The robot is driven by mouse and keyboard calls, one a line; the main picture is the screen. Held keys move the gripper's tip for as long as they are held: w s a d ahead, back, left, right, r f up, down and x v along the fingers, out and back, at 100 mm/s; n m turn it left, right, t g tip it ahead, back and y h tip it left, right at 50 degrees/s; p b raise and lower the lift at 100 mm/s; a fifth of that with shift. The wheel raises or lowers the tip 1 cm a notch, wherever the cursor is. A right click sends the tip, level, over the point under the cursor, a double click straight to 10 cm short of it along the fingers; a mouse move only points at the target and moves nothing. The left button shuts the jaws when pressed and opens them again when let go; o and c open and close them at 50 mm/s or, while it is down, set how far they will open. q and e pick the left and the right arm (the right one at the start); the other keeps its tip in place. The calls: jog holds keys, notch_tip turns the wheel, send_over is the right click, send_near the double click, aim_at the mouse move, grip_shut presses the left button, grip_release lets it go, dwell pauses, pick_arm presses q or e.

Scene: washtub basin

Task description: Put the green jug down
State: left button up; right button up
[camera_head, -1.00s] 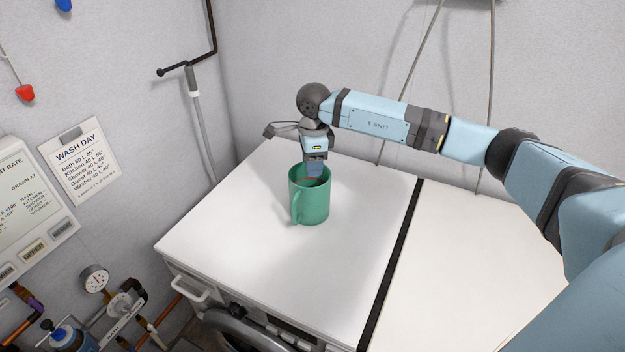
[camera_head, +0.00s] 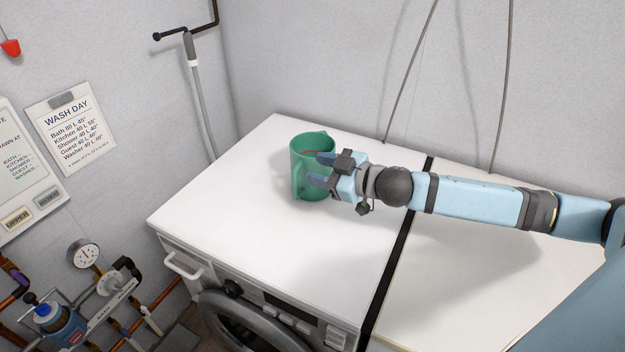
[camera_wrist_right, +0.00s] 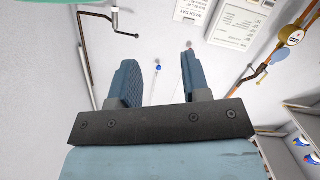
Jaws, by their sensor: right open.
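The green jug (camera_head: 310,150) stands upright on the white top of the washing machine (camera_head: 230,200), its handle toward the front left. My right gripper (camera_head: 321,169) comes in from the right with its fingers level, overlapping the jug's right side in the head view. Its fingers are apart. In the right wrist view, the gap between the fingers (camera_wrist_right: 157,64) is empty, and a green edge of the jug (camera_wrist_right: 65,2) shows at the top left. I cannot tell whether a finger touches the jug. My left gripper is not in view.
A dark gap (camera_head: 398,255) divides the machine top from a second pale top (camera_head: 450,285) on the right. The white top is clear around the jug. Pipes and a gauge (camera_head: 83,254) are at the lower left, and hanging cords (camera_head: 411,70) are at the back wall.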

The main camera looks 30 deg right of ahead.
notch_tip(320, 180, down, 4)
jog(key=s+d+f+m+g+h, duration=0.1)
jog(key=s+d+m+g+h, duration=0.15)
jog(key=m, duration=0.35)
send_over(296, 195)
jog(key=s+d, duration=0.2)
jog(key=s, duration=0.2)
notch_tip(296, 195, down, 3)
jog(key=shift+t+h, duration=0.25)
jog(key=shift+t, duration=0.1)
jog(key=x, duration=0.5)
jog(key=shift+w+a+f, duration=0.15)
jog(key=shift+w+f, duration=0.05)
jog(key=shift+f, duration=0.1)
grip_shut()
